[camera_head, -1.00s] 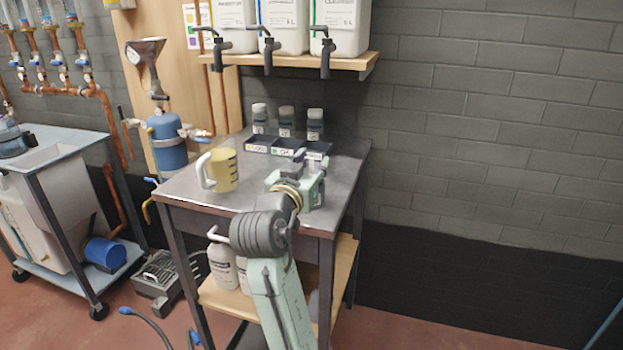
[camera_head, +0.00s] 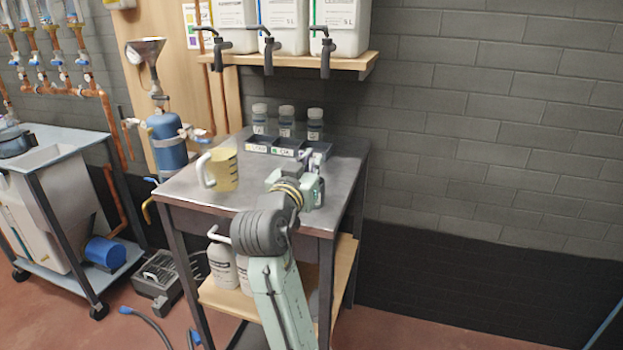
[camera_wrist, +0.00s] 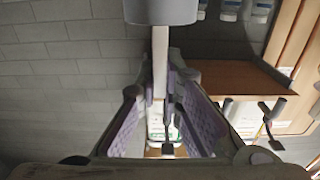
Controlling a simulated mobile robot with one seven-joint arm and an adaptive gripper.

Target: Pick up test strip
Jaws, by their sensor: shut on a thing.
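My gripper (camera_head: 312,186) is over the right part of the metal table (camera_head: 258,200), in front of the dark tray (camera_head: 287,148). In the wrist view, the jaws (camera_wrist: 162,72) are closed around a narrow pale strip (camera_wrist: 160,55), apparently the test strip. It runs lengthwise between the padded fingers. A grey cylindrical piece (camera_wrist: 161,10) shows at its upper end. The strip's lower end is hard to make out between the fingers. In the head view the strip cannot be told from the gripper.
A yellow mug (camera_head: 224,168) stands on the table, left of my gripper. Three lidded bottles (camera_head: 286,122) stand behind the tray. Above is a wooden shelf (camera_head: 350,66) with large white canisters (camera_head: 343,20) and dark taps. Free table top lies front left.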

